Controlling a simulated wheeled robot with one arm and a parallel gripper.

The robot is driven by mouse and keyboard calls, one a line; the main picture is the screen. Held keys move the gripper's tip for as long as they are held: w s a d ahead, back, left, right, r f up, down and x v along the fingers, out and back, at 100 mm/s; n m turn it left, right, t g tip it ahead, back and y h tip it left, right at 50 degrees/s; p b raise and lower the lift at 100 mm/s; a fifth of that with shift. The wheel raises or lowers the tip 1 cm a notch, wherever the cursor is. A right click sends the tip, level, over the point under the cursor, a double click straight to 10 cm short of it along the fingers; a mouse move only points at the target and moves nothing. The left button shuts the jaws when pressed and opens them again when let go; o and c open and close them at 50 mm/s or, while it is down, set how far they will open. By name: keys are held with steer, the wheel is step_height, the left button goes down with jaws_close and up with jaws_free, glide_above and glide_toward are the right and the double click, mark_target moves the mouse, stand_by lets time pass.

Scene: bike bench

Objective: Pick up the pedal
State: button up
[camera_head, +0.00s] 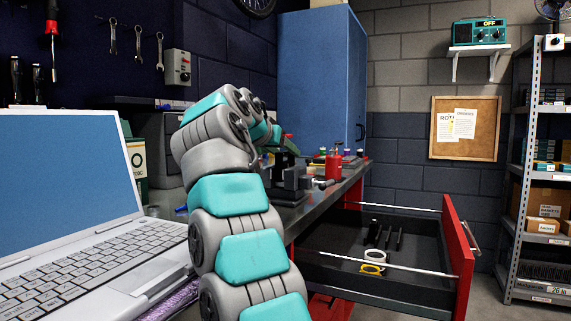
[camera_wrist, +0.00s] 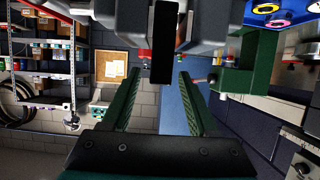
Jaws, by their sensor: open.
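My gripper's two green fingers (camera_wrist: 160,100) are open and empty in the wrist view. Ahead of them, at the top of that view, a narrow black block (camera_wrist: 164,42) sits between grey jaw-like parts (camera_wrist: 205,22). It could be the pedal, but I cannot tell for sure. The block appears between the fingertips in the picture, and I see no contact. In the head view, a dark vise-like fixture (camera_head: 291,182) stands on the workbench (camera_head: 330,190) beside my arm. My gripper is largely hidden behind my arm there. No clear pedal shows in the head view.
A red drawer (camera_head: 458,245) stands open at right, holding several black bars, a white ring and a yellow ring (camera_head: 373,268). A laptop (camera_head: 85,215) fills the left foreground. A green block (camera_wrist: 245,65) is right of the fingers.

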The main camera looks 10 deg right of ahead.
steer(key=shift+x, duration=0.8)
steer(key=shift+s, duration=0.1)
jaws_close()
